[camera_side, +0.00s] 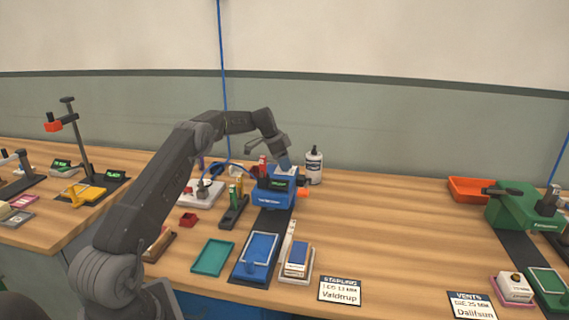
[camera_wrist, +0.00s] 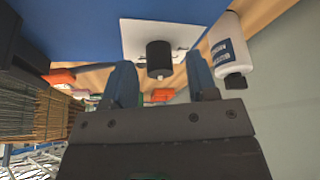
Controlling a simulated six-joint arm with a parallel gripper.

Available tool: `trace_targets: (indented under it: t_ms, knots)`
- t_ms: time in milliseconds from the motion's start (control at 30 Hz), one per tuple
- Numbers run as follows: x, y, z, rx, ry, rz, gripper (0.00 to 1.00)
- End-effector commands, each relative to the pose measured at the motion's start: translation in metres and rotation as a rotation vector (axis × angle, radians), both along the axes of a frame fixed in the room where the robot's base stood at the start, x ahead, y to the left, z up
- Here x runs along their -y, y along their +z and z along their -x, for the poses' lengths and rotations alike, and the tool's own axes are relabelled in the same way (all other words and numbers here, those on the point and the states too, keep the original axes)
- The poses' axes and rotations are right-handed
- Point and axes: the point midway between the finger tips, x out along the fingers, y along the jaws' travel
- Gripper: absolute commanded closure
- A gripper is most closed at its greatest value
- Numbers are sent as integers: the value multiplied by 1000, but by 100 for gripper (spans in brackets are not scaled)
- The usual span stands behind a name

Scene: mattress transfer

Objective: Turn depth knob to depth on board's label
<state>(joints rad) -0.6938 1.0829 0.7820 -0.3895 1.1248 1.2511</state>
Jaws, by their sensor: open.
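A black round knob (camera_wrist: 159,52) sticks out of a white dial plate (camera_wrist: 136,32) on the blue machine in the wrist view. My gripper (camera_wrist: 160,76) is open, with one blue finger on each side of the knob; whether either finger touches it I cannot tell. In the side view my gripper (camera_side: 284,162) is over the top of the blue machine (camera_side: 268,198), hiding the knob. The machine has a green-lit display (camera_side: 280,184) too small to read. A white card (camera_side: 340,290) in front reads "STAPLING", a partly legible "12 MM" line and "Valdrup".
A white bottle (camera_side: 314,166) stands close behind the machine, and beside the knob in the wrist view (camera_wrist: 232,50). An orange part (camera_side: 304,192) juts from the machine's right. Blue trays (camera_side: 236,270) and small stacks lie in front.

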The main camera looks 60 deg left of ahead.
Motion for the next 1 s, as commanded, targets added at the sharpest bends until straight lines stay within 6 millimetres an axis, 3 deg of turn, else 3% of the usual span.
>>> trace_targets:
  t_ms: [400, 600, 1000]
  knots:
    - [-14, 80, 30, 3, 2, -3, 47]
    - [-19, 109, 41, 2, 1, -1, 47]
    - [-20, 122, 46, -1, 0, 0, 47]
